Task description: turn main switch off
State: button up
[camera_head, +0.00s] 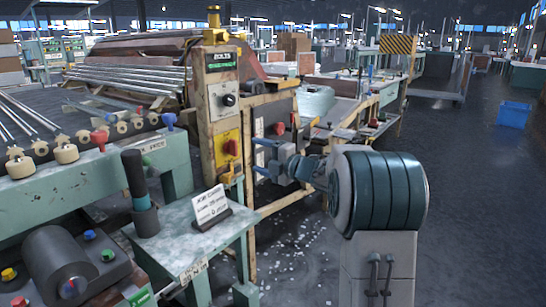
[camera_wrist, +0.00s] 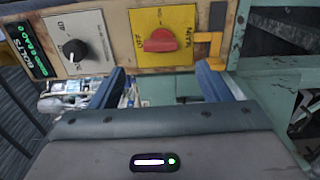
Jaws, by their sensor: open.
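The main switch is a red rotary knob (camera_head: 232,147) on a yellow plate (camera_head: 221,158), low on the tan control post. In the wrist view the red knob (camera_wrist: 165,40) sits on its yellow plate (camera_wrist: 147,20), with black lettering on both sides. The knob's wide part lies roughly across the picture; which setting it is on I cannot tell. My gripper (camera_head: 268,158) is just right of the post. In the wrist view my gripper (camera_wrist: 161,70) has its two blue fingers wide apart, empty, one to either side below the knob and apart from it.
A black dial (camera_wrist: 74,50) on a white plate is left of the switch in the wrist view, beside a green label (camera_wrist: 29,50). A yellow bracket (camera_wrist: 210,45) is close on the right. A teal table (camera_head: 185,250) with a sign (camera_head: 210,205) stands in front of the post.

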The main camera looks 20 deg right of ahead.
jog(key=shift+p+v, duration=0.3)
jog(key=shift+v, duration=2.05)
jog(key=shift+r, duration=0.1)
jog(key=s+d+r+m+h+p, duration=0.1)
jog(key=s+r+m+h+p, duration=0.2)
jog(key=r+m+h+p, duration=0.4)
jog(key=s+r+m+h+p, duration=0.4)
jog(key=r+m+h+p, duration=0.1)
jog(key=r+m+p, duration=0.35)
jog(key=s+a+r+m+g+p, duration=0.1)
jog(key=s+a+m+g+p, duration=0.2)
jog(key=s, duration=0.6)
jog(key=s+a+r+m+g+y+p, duration=0.1)
jog(key=s+a+m+g+p, duration=0.2)
jog(key=s+g+p, duration=0.2)
jog(key=s+a+r+m+g+p, duration=0.1)
jog(key=s+a+m+g+p, duration=0.2)
jog(key=s+p, duration=0.6)
jog(key=s+m, duration=0.1)
jog(key=s, duration=0.5)
jog(key=shift+s+g, duration=0.25)
jog(key=shift+g, duration=0.15)
